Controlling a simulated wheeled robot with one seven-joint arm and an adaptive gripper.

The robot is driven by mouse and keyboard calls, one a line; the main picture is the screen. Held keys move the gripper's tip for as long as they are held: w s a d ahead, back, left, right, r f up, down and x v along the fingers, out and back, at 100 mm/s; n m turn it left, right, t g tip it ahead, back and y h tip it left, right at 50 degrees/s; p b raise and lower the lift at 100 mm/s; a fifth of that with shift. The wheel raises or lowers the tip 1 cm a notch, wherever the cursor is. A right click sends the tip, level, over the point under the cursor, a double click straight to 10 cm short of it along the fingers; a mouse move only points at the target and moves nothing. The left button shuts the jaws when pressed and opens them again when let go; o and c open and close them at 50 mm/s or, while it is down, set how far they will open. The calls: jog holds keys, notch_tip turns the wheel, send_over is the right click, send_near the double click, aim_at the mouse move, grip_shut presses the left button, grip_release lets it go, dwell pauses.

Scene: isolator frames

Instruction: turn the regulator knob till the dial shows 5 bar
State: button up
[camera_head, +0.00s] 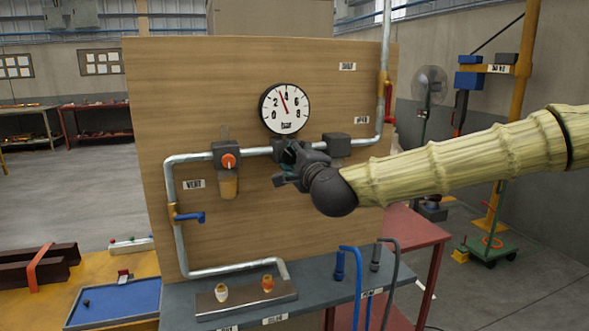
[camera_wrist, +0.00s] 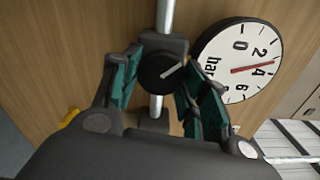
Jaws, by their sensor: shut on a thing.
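The round white pressure dial (camera_head: 286,108) is mounted on the wooden panel, with numbers 0 to 8. Its red needle points between 2 and 4, closer to 4; the dial also shows in the wrist view (camera_wrist: 241,62). The black regulator knob (camera_wrist: 158,72) with a white mark sits on the pipe just below the dial. My gripper (camera_head: 290,157) has its teal-padded fingers (camera_wrist: 163,64) on both sides of the knob, shut on it. In the head view my gripper hides most of the knob.
An orange knob (camera_head: 229,160) with an amber bowl is left of my gripper on the same pipe. A dark block (camera_head: 337,145) is close on the right. A blue valve handle (camera_head: 190,218) is lower left. Hoses (camera_head: 354,275) rise from the grey bench (camera_head: 328,270).

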jog(key=m+b, duration=0.1)
jog(key=m, duration=0.1)
jog(key=m+b, duration=0.4)
jog(key=shift+f, duration=0.35)
jog(key=shift+r+m+b, duration=0.1)
jog(key=shift+m+b, duration=1.1)
jog(key=o, duration=1)
jog(key=shift+a+r, duration=0.1)
jog(key=v, duration=1.2)
